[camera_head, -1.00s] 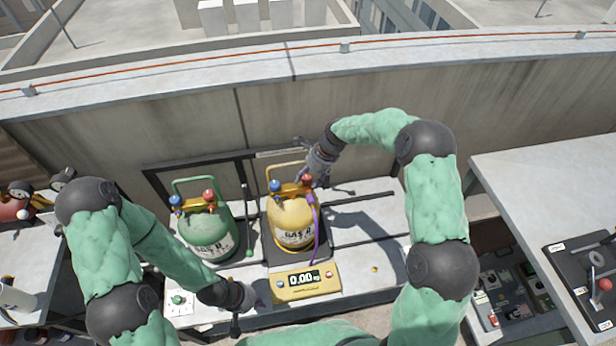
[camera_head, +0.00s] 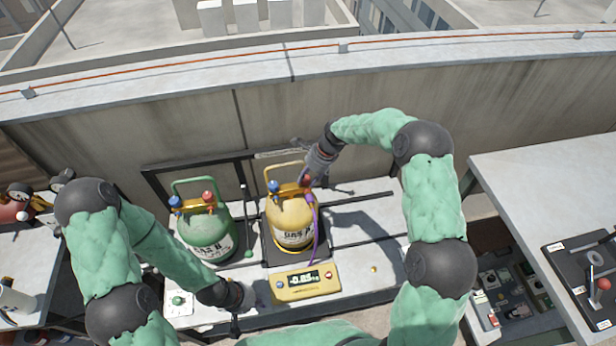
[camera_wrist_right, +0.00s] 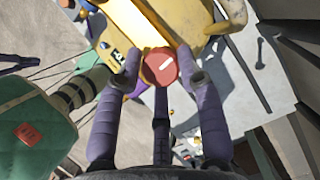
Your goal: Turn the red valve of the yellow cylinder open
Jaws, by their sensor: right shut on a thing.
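The yellow cylinder (camera_head: 290,222) stands on the scale, with a yellow handle and a blue valve (camera_head: 273,186) on its left. Its red valve (camera_wrist_right: 160,66) is a round red knob with a white mark. My right gripper (camera_head: 308,180) is shut on the red valve; in the right wrist view its purple fingers lie on both sides of the knob. My left gripper (camera_head: 244,297) is low at the front of the bench, away from the cylinder; its fingers are too small to read.
A green cylinder (camera_head: 208,232) with red and blue valves stands just left. The yellow scale display (camera_head: 305,282) is in front, its reading hard to make out. A concrete wall (camera_head: 400,105) closes the back. Tables with tools flank both sides.

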